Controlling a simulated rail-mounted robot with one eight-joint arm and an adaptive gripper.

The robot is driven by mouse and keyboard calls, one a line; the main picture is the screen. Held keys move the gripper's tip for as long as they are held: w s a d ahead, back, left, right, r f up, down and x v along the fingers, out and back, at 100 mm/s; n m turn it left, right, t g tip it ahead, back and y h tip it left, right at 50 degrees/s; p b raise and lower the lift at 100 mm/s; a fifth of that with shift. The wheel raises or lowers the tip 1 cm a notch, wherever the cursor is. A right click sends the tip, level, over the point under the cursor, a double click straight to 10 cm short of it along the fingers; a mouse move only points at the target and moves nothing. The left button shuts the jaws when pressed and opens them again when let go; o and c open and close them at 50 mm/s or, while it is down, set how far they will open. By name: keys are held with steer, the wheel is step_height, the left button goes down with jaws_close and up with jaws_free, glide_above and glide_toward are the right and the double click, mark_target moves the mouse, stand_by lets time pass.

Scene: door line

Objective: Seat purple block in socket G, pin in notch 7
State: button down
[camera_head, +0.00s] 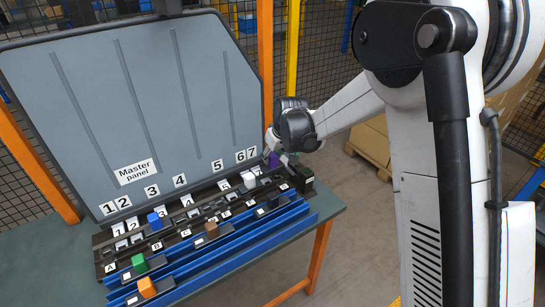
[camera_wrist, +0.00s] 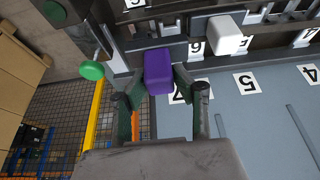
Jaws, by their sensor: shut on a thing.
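The purple block (camera_wrist: 158,72) is between the fingertips of my gripper (camera_wrist: 157,84) in the wrist view. In the head view the purple block (camera_head: 273,159) shows only as a small patch, partly hidden by my gripper (camera_head: 277,157), at the right end of the row of notches. In the wrist view the label 7 (camera_wrist: 179,94) lies just right of the block, partly covered by a finger. The block's underside and pin are hidden, and I cannot tell whether it touches the fixture. Socket G is not clearly readable.
A white block (camera_wrist: 228,35) stands near label 6. A green round knob (camera_wrist: 93,70) is left of the purple block. Blue (camera_head: 154,220), brown (camera_head: 212,229), green (camera_head: 139,262) and orange (camera_head: 147,287) blocks stand along the fixture. The grey master panel (camera_head: 130,110) rises behind.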

mark_target(273, 166)
steer(key=shift+f, duration=0.15)
steer(key=shift+f+b, duration=1.5)
steer(key=shift+f, duration=0.65)
steer(key=c, duration=1.3)
jaws_free()
steer(key=shift+r, duration=0.1)
steer(key=v, duration=1.1)
steer(key=shift+s+d+r, duration=0.2)
steer(key=shift+r, duration=0.15)
